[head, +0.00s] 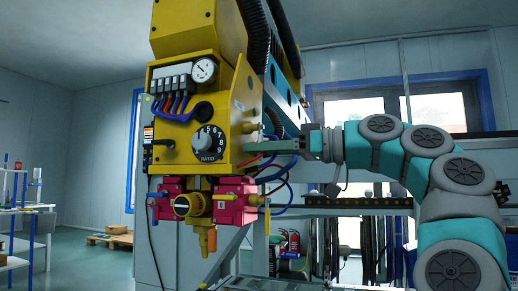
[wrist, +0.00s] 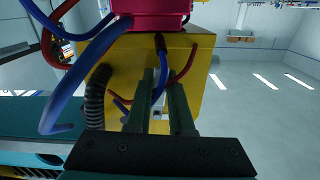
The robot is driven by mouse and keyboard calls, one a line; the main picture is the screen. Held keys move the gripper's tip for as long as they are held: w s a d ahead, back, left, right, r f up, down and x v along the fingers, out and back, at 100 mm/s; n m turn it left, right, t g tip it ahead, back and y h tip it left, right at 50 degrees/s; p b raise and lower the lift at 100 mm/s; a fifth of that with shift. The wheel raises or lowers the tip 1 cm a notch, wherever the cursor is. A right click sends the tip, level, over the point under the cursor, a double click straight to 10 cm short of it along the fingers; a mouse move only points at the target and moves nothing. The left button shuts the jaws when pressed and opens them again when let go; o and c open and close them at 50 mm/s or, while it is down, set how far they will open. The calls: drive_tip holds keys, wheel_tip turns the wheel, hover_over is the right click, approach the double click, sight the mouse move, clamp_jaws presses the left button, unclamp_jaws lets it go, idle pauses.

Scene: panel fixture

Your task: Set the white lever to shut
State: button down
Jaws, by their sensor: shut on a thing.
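My gripper (head: 262,147) reaches in from the right to the side of the yellow machine housing (head: 211,123). In the wrist view its two dark green fingers (wrist: 162,82) point at the yellow side face, among hoses. A small pale piece, which looks like the white lever (wrist: 158,96), shows between the fingers, and they are shut on it. Most of the lever is hidden by the fingers, so its angle cannot be told. In the head view I cannot make the lever out clearly.
Blue and red hoses (wrist: 80,75) and a black corrugated hose (wrist: 96,98) run close beside the fingers. A red block (head: 236,198) sits below the housing. A dial (head: 208,142) and a gauge (head: 203,69) are on its front. Open room lies to the right in the wrist view.

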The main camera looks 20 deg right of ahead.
drive_tip(key=shift+w+d+n, duration=0.1)
drive_tip(key=shift+w+n, duration=0.05)
drive_tip(key=shift+n, duration=0.35)
drive_tip(key=c, duration=0.8)
unclamp_jaws()
drive_tip(key=shift+d, duration=0.15)
drive_tip(key=p+v, duration=0.1)
drive_tip(key=v, duration=0.6)
drive_tip(key=shift+d+p, duration=0.2)
drive_tip(key=shift+p, duration=0.15)
drive_tip(key=shift+s, duration=0.25)
